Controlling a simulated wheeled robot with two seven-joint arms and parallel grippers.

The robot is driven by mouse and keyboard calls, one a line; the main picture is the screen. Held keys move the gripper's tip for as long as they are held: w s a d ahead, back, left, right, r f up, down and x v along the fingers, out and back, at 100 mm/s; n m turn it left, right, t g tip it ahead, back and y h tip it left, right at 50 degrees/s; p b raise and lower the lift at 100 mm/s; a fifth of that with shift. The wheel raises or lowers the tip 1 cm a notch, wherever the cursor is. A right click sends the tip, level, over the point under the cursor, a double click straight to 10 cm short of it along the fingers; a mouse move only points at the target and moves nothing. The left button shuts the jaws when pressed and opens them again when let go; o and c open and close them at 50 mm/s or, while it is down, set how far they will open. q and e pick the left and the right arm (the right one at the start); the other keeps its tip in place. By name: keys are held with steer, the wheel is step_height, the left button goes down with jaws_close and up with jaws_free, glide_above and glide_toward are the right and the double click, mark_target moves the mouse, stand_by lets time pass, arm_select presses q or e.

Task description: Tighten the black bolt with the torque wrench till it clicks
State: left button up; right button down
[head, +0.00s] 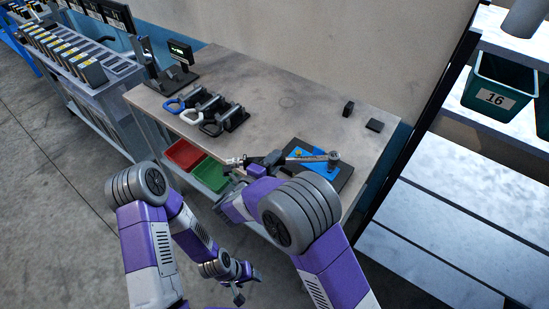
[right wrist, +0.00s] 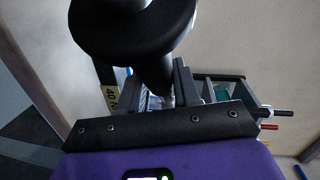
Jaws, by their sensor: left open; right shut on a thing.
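The torque wrench (head: 307,158) has a silver shaft and a round head (head: 333,159). It lies across a blue part (head: 322,171) on a black plate (head: 343,182) at the table's front right. My right gripper (head: 270,160) is shut on the wrench's handle; the right wrist view shows a dark shape (right wrist: 155,70) between its fingers. The wrench head is at the right end of the blue part. The black bolt cannot be made out; the head may hide it. A brass-coloured bolt (head: 298,152) shows beside the shaft. My left gripper (head: 239,297) is open and empty, low in front of the table.
Several handled tools (head: 211,118) stand in a row on the table (head: 270,90), with a small display (head: 181,50) behind. Red (head: 184,153) and green (head: 211,173) bins sit below. Shelves (head: 465,180) stand right. The table's middle is clear.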

steer(key=s+d+n+t+y, duration=0.2)
steer(key=s+d+n+y, duration=0.1)
steer(key=s+n+y, duration=0.2)
steer(key=s+y, duration=0.2)
steer(key=shift+s+n, duration=0.3)
steer(key=shift+s, duration=0.1)
steer(key=shift+r+p, duration=0.15)
steer(key=shift+p, duration=0.15)
stand_by(0.5)
steer(key=shift+f+b, duration=0.3)
steer(key=shift+f, duration=0.55)
stand_by(0.7)
